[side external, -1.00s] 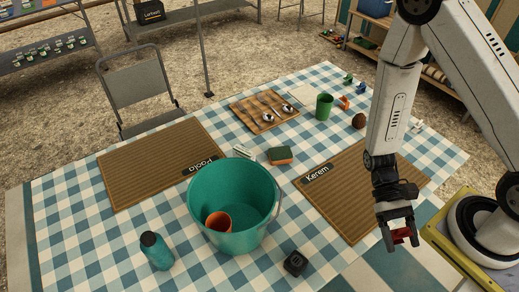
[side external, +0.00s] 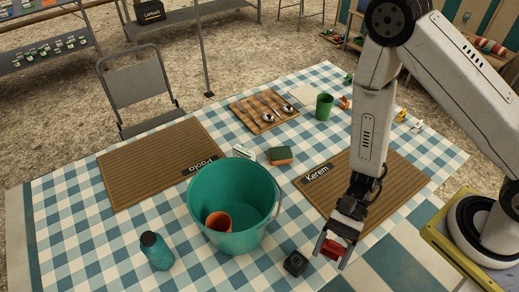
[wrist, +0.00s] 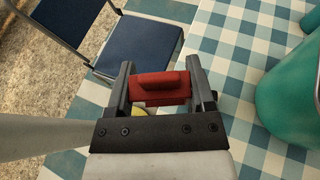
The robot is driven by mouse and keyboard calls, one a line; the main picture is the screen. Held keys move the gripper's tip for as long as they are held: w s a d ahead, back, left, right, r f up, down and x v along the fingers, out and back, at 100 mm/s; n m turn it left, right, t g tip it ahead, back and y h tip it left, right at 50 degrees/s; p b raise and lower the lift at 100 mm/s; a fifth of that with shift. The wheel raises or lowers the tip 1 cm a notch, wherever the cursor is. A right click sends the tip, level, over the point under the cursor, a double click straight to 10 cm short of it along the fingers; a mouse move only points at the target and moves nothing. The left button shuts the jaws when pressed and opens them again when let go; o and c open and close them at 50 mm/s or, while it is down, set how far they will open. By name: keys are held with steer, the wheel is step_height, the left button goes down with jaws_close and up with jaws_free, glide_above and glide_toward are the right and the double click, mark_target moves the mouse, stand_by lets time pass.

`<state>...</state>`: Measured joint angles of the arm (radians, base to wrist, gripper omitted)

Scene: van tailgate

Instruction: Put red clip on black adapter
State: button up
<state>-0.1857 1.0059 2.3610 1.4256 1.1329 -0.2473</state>
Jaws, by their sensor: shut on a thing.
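My gripper (side external: 334,250) is shut on the red clip (side external: 332,249), holding it in the air near the front edge of the table. In the wrist view the red clip (wrist: 160,88) sits between the two dark fingers. The black adapter (side external: 295,263) lies on the checked cloth, to the left of my gripper and a little lower in the side view. The gripper and the adapter are apart. The adapter does not show in the wrist view.
A teal bucket (side external: 260,238) with an orange cup (side external: 218,222) inside stands left of the adapter. A teal bottle (side external: 156,251) is further left. The Kerem placemat (side external: 405,180) lies behind my gripper. A sponge (side external: 281,155) and a wooden tray (side external: 243,107) are farther back.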

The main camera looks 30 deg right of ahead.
steer(key=w+a+f+m+t+y, duration=0.1)
steer(key=w+a+f+m+t, duration=0.1)
steer(key=w+m+t, duration=0.3)
steer(key=shift+w+a+f+t, duration=0.2)
steer(key=shift+w+a+t, duration=0.15)
steer(key=shift+a, duration=0.45)
glide_above(294, 262)
steer(key=shift+f, duration=2.25)
steer(key=shift+f, duration=0.15)
steer(key=shift+f, duration=1.6)
steer(key=shift+f, duration=0.1)
steer(key=o, duration=1.2)
steer(key=shift+c, duration=0.2)
